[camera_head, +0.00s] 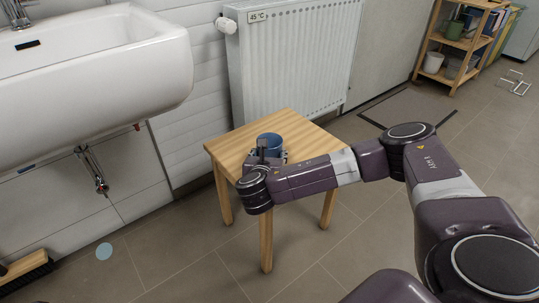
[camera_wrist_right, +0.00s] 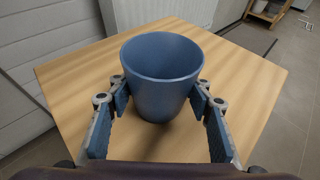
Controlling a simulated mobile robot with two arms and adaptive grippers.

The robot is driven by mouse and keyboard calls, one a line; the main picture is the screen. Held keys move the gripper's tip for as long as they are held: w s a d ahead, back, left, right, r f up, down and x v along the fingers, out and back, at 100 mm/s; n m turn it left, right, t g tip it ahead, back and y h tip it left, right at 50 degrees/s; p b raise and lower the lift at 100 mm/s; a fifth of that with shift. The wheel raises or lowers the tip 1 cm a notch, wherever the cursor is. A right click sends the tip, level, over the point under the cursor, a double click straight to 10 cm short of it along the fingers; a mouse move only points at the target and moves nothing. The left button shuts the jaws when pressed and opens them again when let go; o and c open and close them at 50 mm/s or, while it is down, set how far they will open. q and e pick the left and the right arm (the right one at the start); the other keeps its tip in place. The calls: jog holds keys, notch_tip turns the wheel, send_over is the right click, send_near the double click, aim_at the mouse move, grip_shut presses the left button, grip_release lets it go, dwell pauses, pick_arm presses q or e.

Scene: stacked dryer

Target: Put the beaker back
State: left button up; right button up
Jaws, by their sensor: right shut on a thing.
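A blue beaker (camera_head: 269,141) is upright at the small wooden table (camera_head: 293,124). In the right wrist view the beaker (camera_wrist_right: 160,80) shows its open top and is between the two fingers of my right gripper (camera_wrist_right: 160,100). The right gripper (camera_head: 265,155) is shut on the beaker's sides. Whether the beaker's base touches the tabletop (camera_wrist_right: 75,85) cannot be told. My left gripper is not in view.
A white radiator (camera_head: 295,60) hangs on the wall behind the table. A white sink (camera_head: 90,80) is at the left. A wooden shelf (camera_head: 455,45) with pots stands at the back right. The tabletop around the beaker is clear.

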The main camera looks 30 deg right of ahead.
jog(key=shift+c, duration=0.2)
jog(key=o, duration=1.2)
jog(key=shift+c, duration=0.2)
